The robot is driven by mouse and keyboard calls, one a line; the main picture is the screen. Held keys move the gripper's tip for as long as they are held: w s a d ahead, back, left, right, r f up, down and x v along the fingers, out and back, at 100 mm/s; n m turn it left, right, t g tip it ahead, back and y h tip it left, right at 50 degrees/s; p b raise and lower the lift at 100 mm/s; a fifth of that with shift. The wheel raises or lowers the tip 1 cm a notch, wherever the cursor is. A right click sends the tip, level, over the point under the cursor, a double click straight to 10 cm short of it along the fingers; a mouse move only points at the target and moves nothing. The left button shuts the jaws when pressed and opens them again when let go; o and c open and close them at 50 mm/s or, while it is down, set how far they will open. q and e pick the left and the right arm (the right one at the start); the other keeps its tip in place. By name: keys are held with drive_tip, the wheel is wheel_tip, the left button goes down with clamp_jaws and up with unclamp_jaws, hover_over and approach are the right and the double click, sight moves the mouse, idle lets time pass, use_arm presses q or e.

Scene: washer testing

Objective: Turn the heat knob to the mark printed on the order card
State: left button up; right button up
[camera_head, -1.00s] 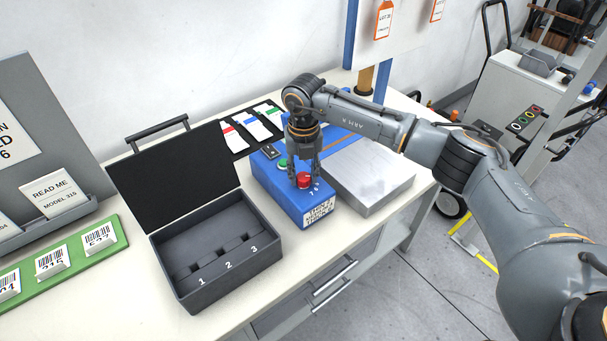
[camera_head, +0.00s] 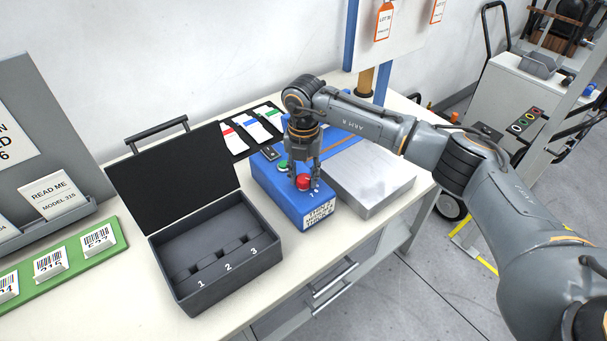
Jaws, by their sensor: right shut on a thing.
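The red heat knob (camera_head: 303,182) sits on top of the blue box (camera_head: 286,200), near its front end. Small marks are printed beside the knob, too small to read surely. My right gripper (camera_head: 304,177) points down over the box with its fingers around the red knob, shut on it. A white label (camera_head: 319,214) with dark print is on the box's front end. No card in view can be picked out surely as the order card; a white READ ME card (camera_head: 54,195) with MODEL 315 stands at the left. My left gripper is not in view.
An open black case (camera_head: 215,252) with slots numbered 1, 2, 3 stands left of the blue box. A grey metal block (camera_head: 370,178) lies to its right. Colour-topped cards (camera_head: 248,127) lie behind. A green strip (camera_head: 75,262) holds barcode cards.

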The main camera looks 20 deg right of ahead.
sight(303, 178)
drive_tip(key=shift+r, duration=0.1)
drive_tip(key=o, duration=1.2)
drive_tip(key=shift+c, duration=0.2)
wheel_tip(303, 178, up, 12)
